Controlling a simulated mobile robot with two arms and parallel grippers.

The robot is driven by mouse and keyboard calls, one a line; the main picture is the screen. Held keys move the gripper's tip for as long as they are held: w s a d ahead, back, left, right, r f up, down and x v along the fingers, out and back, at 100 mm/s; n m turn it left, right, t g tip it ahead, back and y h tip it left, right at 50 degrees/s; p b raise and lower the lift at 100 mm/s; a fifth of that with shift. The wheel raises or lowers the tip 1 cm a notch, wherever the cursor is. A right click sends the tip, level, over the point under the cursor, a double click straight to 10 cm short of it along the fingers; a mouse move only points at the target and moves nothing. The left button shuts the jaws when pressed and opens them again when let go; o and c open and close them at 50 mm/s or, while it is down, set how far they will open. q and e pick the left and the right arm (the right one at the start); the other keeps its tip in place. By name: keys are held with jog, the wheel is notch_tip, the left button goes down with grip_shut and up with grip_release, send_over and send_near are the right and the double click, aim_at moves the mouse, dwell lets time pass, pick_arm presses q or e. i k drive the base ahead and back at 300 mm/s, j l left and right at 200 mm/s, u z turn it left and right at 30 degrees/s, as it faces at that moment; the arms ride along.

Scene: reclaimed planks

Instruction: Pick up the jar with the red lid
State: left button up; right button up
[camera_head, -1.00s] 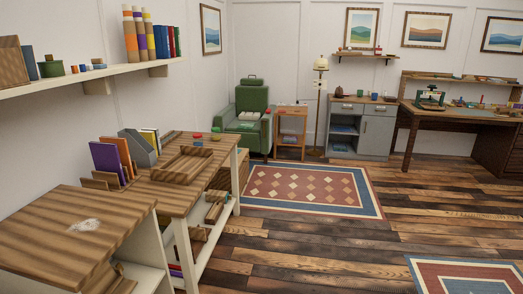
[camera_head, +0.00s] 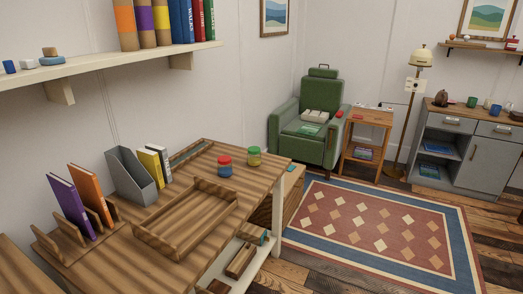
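A small jar with a red lid (camera_head: 224,166) and a blue lower part stands upright near the far end of the wooden bench top (camera_head: 205,235). A second small jar (camera_head: 254,157), with a green-yellow lid and a reddish lower part, stands just behind it to the right, a small gap apart. Neither of my grippers is in view.
A wooden tray (camera_head: 144,235) lies in front of the jars. A grey magazine file (camera_head: 129,176) and upright books (camera_head: 89,200) stand on the left. A wall shelf (camera_head: 122,62) hangs above. Patterned rug (camera_head: 400,278) and open floor lie right of the bench.

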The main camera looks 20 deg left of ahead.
aim_at(224, 171)
jog(key=i+u, duration=0.1)
jog(key=i, duration=0.35)
jog(key=i+l+u, duration=0.15)
jog(key=i, duration=0.3)
jog(key=i+l+u, duration=0.1)
jog(key=i, duration=0.35)
jog(key=i+l+u, duration=0.15)
jog(key=i, duration=0.3)
